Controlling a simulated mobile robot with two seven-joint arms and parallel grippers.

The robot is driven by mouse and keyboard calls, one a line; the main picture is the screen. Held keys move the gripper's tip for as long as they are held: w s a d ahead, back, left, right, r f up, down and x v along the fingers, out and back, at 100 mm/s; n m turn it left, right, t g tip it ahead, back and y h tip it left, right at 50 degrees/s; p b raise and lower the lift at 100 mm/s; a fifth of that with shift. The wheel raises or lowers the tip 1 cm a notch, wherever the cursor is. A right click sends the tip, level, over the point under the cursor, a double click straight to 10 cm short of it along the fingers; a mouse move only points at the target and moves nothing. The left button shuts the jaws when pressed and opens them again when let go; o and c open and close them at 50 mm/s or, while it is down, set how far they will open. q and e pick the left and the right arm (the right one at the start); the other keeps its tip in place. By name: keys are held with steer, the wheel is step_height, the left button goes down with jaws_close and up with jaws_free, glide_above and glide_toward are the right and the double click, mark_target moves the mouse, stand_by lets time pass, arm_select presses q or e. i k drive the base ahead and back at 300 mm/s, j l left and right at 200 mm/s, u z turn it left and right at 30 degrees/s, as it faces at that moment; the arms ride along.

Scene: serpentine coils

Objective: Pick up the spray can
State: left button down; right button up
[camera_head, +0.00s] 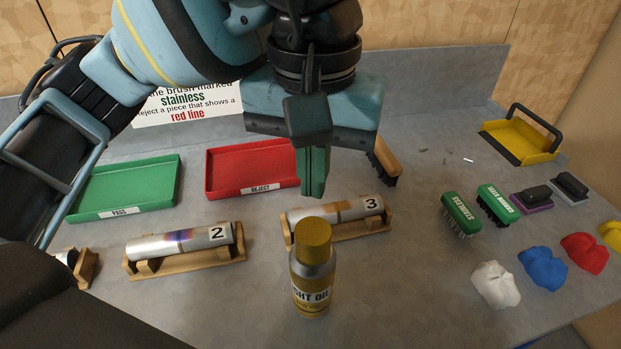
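The spray can (313,279) stands upright near the front middle of the grey bench. It has a yellow cap and a yellow label reading "...GHT OIL". My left gripper (313,185) hangs above and behind the can, fingers pointing down, apart from it. Its fingers overlap edge-on in this view, so their gap is hidden. My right gripper is not in the picture.
Pipe 3 (340,210) in a wooden cradle stands just behind the can, pipe 2 (180,242) to the left. Green (130,185) and red (235,165) trays lie behind. Brushes (461,212) and cloths, including a white one (495,284), lie right.

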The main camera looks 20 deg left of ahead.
mark_target(312, 286)
steer(key=k+l, duration=0.2)
steer(key=k, duration=0.3)
steer(key=k+l, duration=0.2)
steer(key=k, duration=0.25)
